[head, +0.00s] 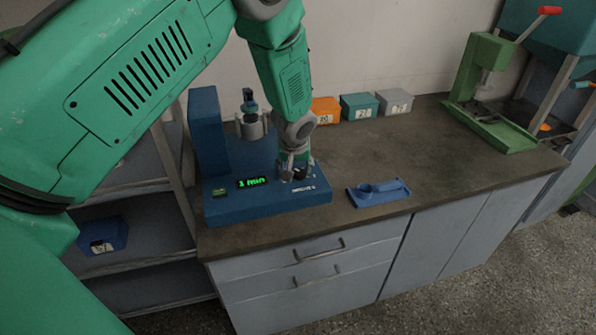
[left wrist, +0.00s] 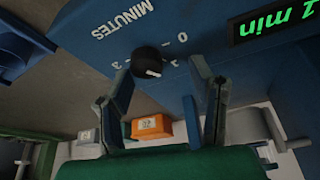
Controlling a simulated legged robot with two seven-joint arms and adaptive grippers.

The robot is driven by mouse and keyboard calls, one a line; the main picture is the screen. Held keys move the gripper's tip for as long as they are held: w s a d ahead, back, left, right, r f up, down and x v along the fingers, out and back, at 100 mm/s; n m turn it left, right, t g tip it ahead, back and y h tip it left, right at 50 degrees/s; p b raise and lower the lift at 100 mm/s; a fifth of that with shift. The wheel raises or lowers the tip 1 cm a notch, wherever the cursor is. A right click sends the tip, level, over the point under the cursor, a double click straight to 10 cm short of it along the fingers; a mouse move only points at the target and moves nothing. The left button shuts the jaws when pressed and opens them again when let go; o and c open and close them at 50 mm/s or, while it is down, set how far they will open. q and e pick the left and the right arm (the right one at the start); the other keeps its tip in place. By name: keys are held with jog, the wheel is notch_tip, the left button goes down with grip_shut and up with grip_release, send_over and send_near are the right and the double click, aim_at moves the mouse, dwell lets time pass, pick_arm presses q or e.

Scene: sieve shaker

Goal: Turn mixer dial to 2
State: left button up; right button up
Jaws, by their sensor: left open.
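The blue mixer (head: 240,205) stands on the counter, and its green display (head: 252,182) reads "1 min"; the display also shows in the left wrist view (left wrist: 277,22). The black round dial (left wrist: 150,62) has a white mark and sits among printed numbers, with "MINUTES" beside it. The mark points to the lower right in that view, and the 2 is not clearly visible. My left gripper (head: 293,170) is over the mixer's front panel. Its fingers (left wrist: 162,80) are open, one on each side of the dial; contact cannot be told. My right gripper is not in view.
Orange (head: 325,110), teal (head: 359,106) and grey (head: 394,102) boxes stand along the wall. A green press (head: 490,90) stands at the far right. The counter between is clear.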

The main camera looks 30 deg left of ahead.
aim_at(304, 174)
pick_arm(q)
jog(key=shift+w+a+f, duration=0.2)
jog(key=shift+a+f, duration=0.05)
jog(key=shift+f, duration=0.65)
jog(key=d, duration=0.3)
jog(key=shift+w+d+r, duration=0.1)
jog(key=shift+w+r, duration=0.15)
jog(key=shift+r, duration=0.05)
jog(key=c, duration=0.4)
jog(key=shift+s+a, duration=0.1)
jog(key=shift+a, duration=0.25)
jog(key=c, duration=0.6)
jog(key=shift+s+a+f, duration=0.15)
jog(key=shift+a, duration=0.65)
grip_shut()
jog(key=shift+c, duration=0.6)
grip_release()
jog(key=shift+w+d, duration=0.2)
jog(key=shift+d, duration=0.4)
jog(key=shift+a, duration=0.1)
grip_shut()
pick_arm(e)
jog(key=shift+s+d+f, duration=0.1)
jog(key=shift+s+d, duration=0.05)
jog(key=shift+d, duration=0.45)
